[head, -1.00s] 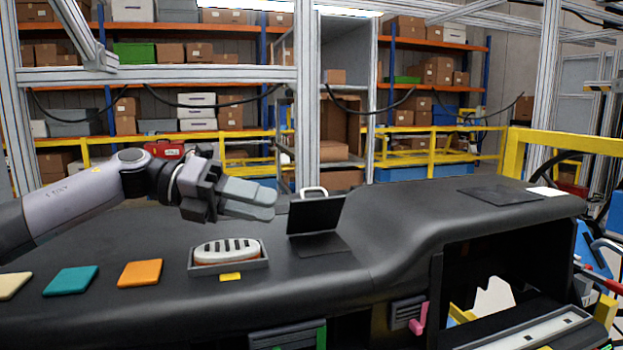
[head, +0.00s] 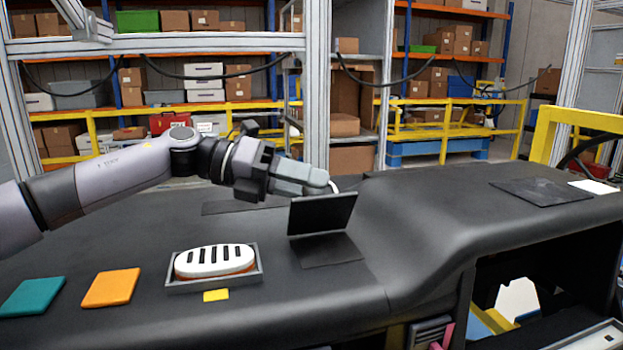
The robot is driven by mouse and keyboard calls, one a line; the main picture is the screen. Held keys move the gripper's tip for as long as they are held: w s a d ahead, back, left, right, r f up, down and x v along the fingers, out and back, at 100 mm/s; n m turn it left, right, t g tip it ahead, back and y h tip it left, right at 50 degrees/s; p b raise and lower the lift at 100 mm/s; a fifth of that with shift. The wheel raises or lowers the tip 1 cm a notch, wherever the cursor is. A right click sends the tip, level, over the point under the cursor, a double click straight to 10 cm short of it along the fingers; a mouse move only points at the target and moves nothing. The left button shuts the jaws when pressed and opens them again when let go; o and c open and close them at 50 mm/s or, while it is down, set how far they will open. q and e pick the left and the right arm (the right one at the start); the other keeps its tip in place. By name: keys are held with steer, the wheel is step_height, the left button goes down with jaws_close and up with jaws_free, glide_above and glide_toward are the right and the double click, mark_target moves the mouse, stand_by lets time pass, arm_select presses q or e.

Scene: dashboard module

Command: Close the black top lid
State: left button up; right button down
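The black top lid (head: 322,214) stands raised, tilted slightly back, on the dark dashboard (head: 420,215). A flat black panel (head: 328,251) lies in front of its lower edge. I cannot tell whether the fingertips touch the lid. A light curved handle-like part shows partly behind the fingertips. My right gripper is not in view.
A grey tray (head: 258,279) with a white slotted part (head: 214,260) sits left of the lid. Orange (head: 110,288) and teal (head: 33,297) pads lie farther left. A flat black sheet (head: 541,191) lies at the right. The dashboard between lid and sheet is clear.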

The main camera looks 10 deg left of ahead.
arm_select(q)
steer(key=shift+d+f, duration=0.1)
steer(key=shift+d, duration=0.3)
jaws_close()
